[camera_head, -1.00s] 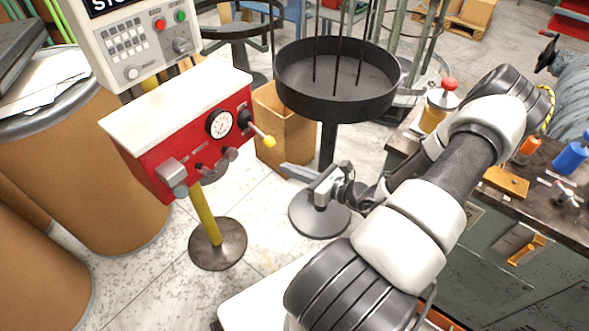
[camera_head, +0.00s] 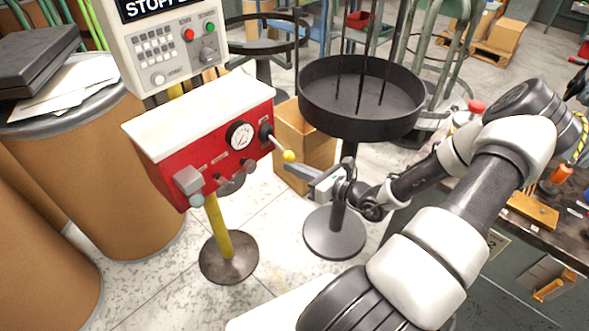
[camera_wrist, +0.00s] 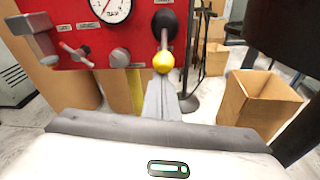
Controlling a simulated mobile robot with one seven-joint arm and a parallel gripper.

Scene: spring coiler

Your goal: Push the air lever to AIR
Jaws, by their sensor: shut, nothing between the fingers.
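The air lever (camera_head: 279,146) is a thin rod with a yellow ball knob, sticking out from the right end of the red control box (camera_head: 219,147). It points outward and down to the right. In the wrist view the yellow knob (camera_wrist: 163,62) hangs at the upper middle, below the lever's dark round base. My gripper (camera_head: 291,166) is shut and empty, its fingertips just below the knob in the head view. In the wrist view my gripper's fingers (camera_wrist: 161,92) point up at the knob. I cannot tell whether they touch it. The lever labels are too small to read.
A pressure gauge (camera_head: 239,135) and several knobs share the box front. A black round tray on a stand (camera_head: 362,107) is close behind my gripper. A cardboard box (camera_head: 304,143) sits on the floor behind the lever. A workbench (camera_head: 537,232) is at the right.

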